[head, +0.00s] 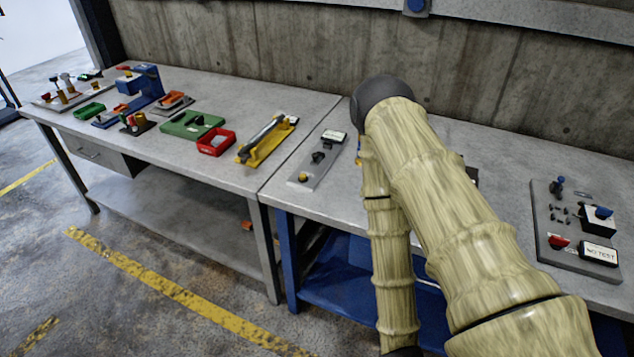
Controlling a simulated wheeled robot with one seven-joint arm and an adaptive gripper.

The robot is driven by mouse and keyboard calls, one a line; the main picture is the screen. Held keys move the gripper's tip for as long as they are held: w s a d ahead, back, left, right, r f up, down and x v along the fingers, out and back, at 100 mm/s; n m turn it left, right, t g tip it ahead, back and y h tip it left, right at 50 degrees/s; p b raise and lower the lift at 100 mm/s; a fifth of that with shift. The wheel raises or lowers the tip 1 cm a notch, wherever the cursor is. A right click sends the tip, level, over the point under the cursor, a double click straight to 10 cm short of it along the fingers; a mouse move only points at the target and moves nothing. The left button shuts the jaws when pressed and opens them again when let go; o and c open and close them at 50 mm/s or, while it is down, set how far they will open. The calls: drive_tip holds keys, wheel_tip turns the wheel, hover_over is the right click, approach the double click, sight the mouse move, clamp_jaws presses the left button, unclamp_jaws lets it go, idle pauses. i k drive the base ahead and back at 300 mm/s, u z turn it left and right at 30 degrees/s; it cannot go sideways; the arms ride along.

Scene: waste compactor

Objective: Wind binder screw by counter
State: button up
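A narrow grey plate (322,160) lies on the right-hand bench, near the seam with the left bench. It bears a small white display (334,137) at its far end, a black part like a crank or clamp (317,157) in the middle and a yellow knob (303,177) at its near end. The display is too small to read, and I cannot tell for sure which part is the binder screw. My arm stands to the right of this plate, bent with its elbow high. My gripper does not show; the forearm runs down to the bottom edge.
A grey panel (566,262) with a red knob, a blue-topped box and a "NO TEST" display lies at right. A yellow fixture (264,146), red tray (216,143) and green plate (187,125) sit on the left bench. My arm hides part of the right bench (495,160).

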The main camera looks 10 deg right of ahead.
sight(267, 129)
drive_tip(key=u, duration=0.6)
drive_tip(key=i, duration=0.65)
drive_tip(key=u, duration=0.4)
